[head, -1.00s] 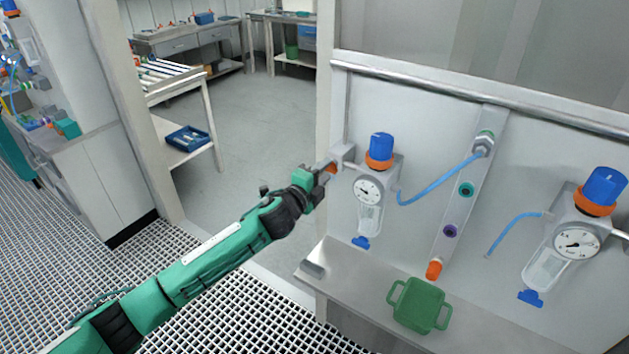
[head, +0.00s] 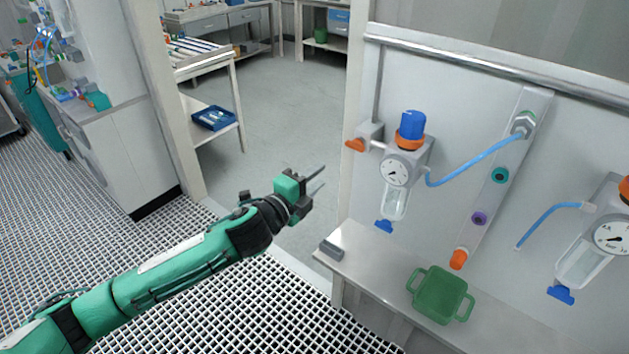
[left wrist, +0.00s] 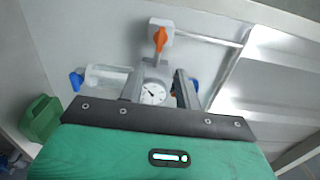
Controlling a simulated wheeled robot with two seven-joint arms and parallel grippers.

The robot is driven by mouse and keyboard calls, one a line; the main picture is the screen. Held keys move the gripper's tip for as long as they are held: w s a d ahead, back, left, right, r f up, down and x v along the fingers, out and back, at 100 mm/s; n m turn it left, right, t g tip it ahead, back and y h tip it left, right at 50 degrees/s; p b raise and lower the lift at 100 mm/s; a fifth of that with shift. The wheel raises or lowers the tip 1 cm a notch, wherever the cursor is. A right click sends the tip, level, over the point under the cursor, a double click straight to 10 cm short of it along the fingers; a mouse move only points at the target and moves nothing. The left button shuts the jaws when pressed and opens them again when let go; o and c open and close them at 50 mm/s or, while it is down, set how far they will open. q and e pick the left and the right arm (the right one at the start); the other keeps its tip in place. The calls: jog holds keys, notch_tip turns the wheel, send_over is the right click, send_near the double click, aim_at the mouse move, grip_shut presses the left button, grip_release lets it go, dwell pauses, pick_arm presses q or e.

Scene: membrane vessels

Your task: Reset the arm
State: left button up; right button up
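My left gripper (head: 318,177) is open and empty, in the air left of the wall panel and clear of it. Its two fingers also show in the left wrist view (left wrist: 160,88), apart, with the pressure gauge (left wrist: 153,93) seen beyond and between them. The orange valve handle (head: 355,145) is on the pipe block left of the filter regulator (head: 404,170), to the right of and above my fingertips. It also shows in the left wrist view (left wrist: 160,39), beyond the fingers. My right gripper is in neither view.
A green tray (head: 440,295) and a small grey block (head: 332,249) are on the steel shelf (head: 375,275) below the panel. A blue hose (head: 478,160) runs to a port strip. A second regulator (head: 592,250) is at right. Open floor (head: 285,110) lies behind the gripper.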

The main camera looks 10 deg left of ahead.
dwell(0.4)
